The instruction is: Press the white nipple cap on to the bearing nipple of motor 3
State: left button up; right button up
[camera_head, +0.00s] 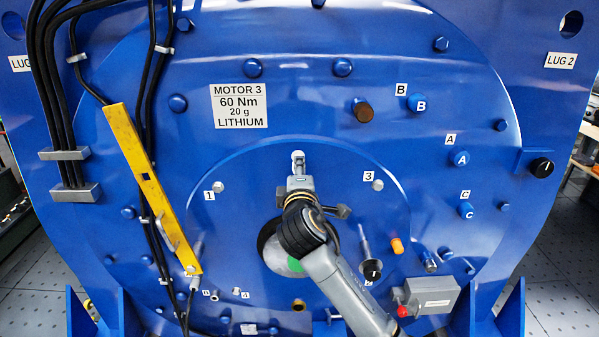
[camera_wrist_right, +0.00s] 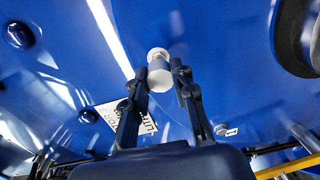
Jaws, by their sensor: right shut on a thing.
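The motor's blue end face (camera_head: 330,110) fills the head view, with a plate (camera_head: 239,106) reading MOTOR 3, 60 Nm, 20 g, LITHIUM. My right gripper (camera_head: 298,172) is in front of its upper middle, pointing up. It is shut on the small white nipple cap (camera_head: 298,156). In the right wrist view the cap (camera_wrist_right: 160,76) sits between the fingertips (camera_wrist_right: 158,84), with a paler round end (camera_wrist_right: 157,54) beyond it. The bearing nipple cannot be made out apart from the cap, and I cannot tell whether they touch. My left gripper is not in view.
A yellow bar (camera_head: 150,185) and black cables (camera_head: 52,100) run down the left. Bolts 1 (camera_head: 218,187) and 3 (camera_head: 377,185) flank my gripper. A brown plug (camera_head: 363,110), an orange cap (camera_head: 397,245) and a grey box (camera_head: 430,295) are to the right.

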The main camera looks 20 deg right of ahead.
jog(key=shift+p, duration=0.8)
dwell(1.3)
jog(key=shift+x, duration=1.55)
jog(key=o, duration=0.8)
jog(key=shift+s, duration=0.15)
jog(key=v, duration=1.1)
jog(key=shift+s+a+r, duration=0.1)
jog(key=shift+s, duration=0.2)
